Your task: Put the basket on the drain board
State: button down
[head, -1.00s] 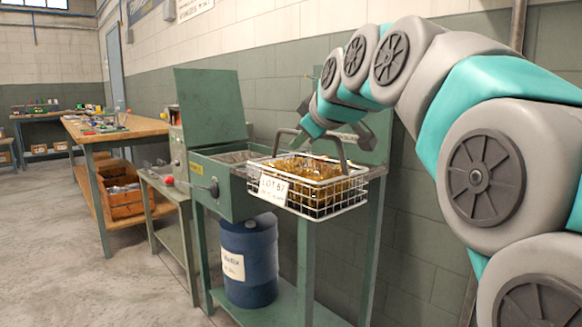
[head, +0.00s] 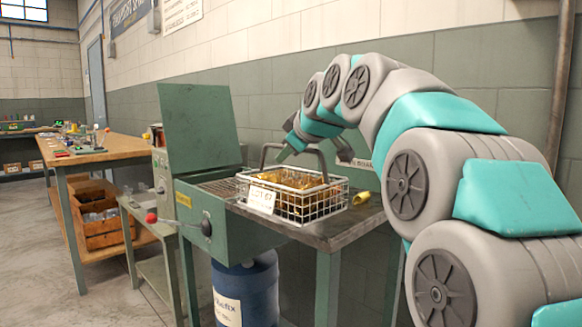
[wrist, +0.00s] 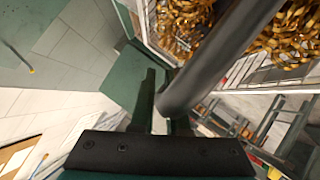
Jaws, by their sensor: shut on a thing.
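The basket (head: 326,206) is a white wire basket filled with golden coiled pieces, with a "LOT 67" tag on its front. My gripper (head: 318,151) is shut on its dark arched handle. In the wrist view the thick handle bar (wrist: 225,55) passes by my gripper's fingers (wrist: 165,105), with golden coils beyond. A wall sign behind my gripper, partly hidden, ends in "BOARD" and seems to mark this surface.
The green machine (head: 215,228) with its raised lid (head: 200,125) stands left of the basket, with a lever knob in front. A small yellow piece (head: 361,198) lies right of the basket. A blue barrel (head: 247,290) stands below. A wooden workbench (head: 110,150) is farther left.

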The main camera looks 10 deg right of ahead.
jog(key=w+d+f+p, duration=0.1)
jog(key=w+f, duration=0.1)
jog(key=w, duration=0.3)
jog(key=w+d+f+p, duration=0.1)
jog(key=w+f, duration=0.1)
jog(key=w, duration=0.3)
jog(key=shift+d+f, duration=0.2)
jog(key=shift+d, duration=0.05)
dwell(0.5)
jog(key=c, duration=0.9)
grip_release()
notch_tip(320, 180, up, 6)
jog(key=b, duration=0.2)
send_over(310, 176)
